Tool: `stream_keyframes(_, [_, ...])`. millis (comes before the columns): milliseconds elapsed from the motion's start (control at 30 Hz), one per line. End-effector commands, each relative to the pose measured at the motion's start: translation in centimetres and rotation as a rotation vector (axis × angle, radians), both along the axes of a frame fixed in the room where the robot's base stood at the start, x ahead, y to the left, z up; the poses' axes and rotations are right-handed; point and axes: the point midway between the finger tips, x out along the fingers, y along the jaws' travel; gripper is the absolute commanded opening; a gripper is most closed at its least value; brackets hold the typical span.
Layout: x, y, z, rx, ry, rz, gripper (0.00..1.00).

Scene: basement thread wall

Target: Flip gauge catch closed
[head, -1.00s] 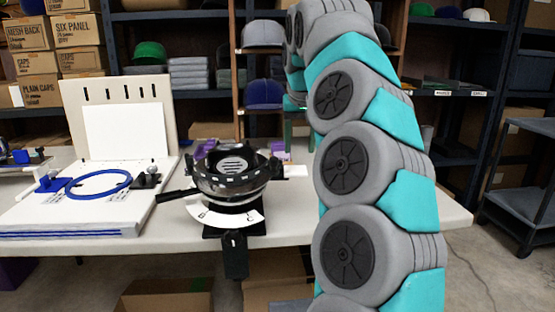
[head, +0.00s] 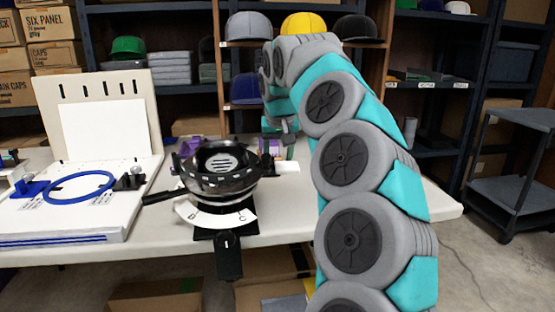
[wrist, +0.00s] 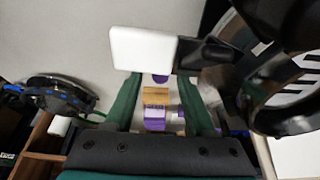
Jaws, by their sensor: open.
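The black cap gauge (head: 222,168) stands on the table's front edge, with a white lettered scale, a black side handle and a black post. In the wrist view its dark round body (wrist: 275,70) fills the right side. A white block (wrist: 143,48) on a black arm sticks out from it; I cannot tell if this is the catch or whether it is open. My gripper (wrist: 160,88) is open and empty, its green fingers just below the white block in the picture. In the head view my gripper (head: 278,150) is partly hidden, right of and behind the gauge.
A white board fixture with a blue hoop (head: 80,187) stands left on the table (head: 275,225). Brown and purple items (wrist: 156,105) lie beyond my fingers. Shelves with caps (head: 303,24) stand behind. A grey cart (head: 505,150) is at right.

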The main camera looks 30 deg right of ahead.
Motion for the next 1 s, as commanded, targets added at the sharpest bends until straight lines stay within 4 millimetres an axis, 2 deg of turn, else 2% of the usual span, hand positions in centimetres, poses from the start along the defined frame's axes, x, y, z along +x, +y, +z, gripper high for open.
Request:
stream_keyframes(233, [0.10, 0.01, -0.14, -0.001, -0.001, 0.001, 0.55])
stream_keyframes(733, [0.10, 0.02, -0.14, -0.001, -0.001, 0.001, 0.00])
stream_keyframes(1000, [0.10, 0.02, -0.14, -0.001, -0.001, 0.001, 0.00])
